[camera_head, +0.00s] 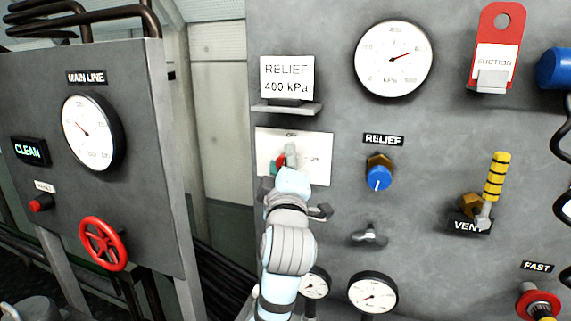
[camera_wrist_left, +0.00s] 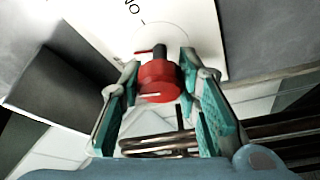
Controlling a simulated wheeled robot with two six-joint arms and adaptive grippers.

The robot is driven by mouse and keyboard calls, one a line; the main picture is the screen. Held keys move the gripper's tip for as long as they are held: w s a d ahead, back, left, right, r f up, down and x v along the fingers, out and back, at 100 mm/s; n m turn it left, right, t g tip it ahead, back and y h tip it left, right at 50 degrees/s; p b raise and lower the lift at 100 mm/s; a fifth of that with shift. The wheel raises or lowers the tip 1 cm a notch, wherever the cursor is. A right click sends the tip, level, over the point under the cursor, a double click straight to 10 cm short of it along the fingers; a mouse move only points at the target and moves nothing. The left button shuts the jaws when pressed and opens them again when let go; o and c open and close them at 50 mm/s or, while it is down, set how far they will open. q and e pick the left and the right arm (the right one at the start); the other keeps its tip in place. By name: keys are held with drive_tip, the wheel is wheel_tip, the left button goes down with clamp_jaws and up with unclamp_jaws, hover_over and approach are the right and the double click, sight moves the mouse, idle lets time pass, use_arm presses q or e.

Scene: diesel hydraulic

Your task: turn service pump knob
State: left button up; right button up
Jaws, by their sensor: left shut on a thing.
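The service pump knob (camera_wrist_left: 160,82) is red with a dark grey bar and a pale line across its side. It sits on a white plate (camera_head: 318,147) with OFF and ON lettering. In the head view, my left gripper (camera_head: 280,166) reaches up to the plate and hides most of the knob. The grey bar (camera_head: 291,153) stands roughly upright under the OFF lettering. In the left wrist view, the teal fingers of my left gripper (camera_wrist_left: 164,72) are on both sides of the knob, shut on it. My right gripper is not in view.
A RELIEF 400 kPa card (camera_head: 287,75) stands on a small ledge just above the plate. The blue relief knob (camera_head: 379,178) and yellow vent lever (camera_head: 496,178) stick out to the right. A red handwheel (camera_head: 104,244) is on the left panel.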

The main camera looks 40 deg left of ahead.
use_arm(q)
drive_tip(key=shift+n+g, duration=0.6)
drive_tip(key=shift+n, duration=1)
drive_tip(key=shift+f, duration=0.1)
drive_tip(key=o, duration=1.2)
drive_tip(key=shift+s, duration=0.1)
drive_tip(key=v, duration=0.7)
drive_tip(key=shift+s+d, duration=0.15)
drive_tip(key=shift+s, duration=0.1)
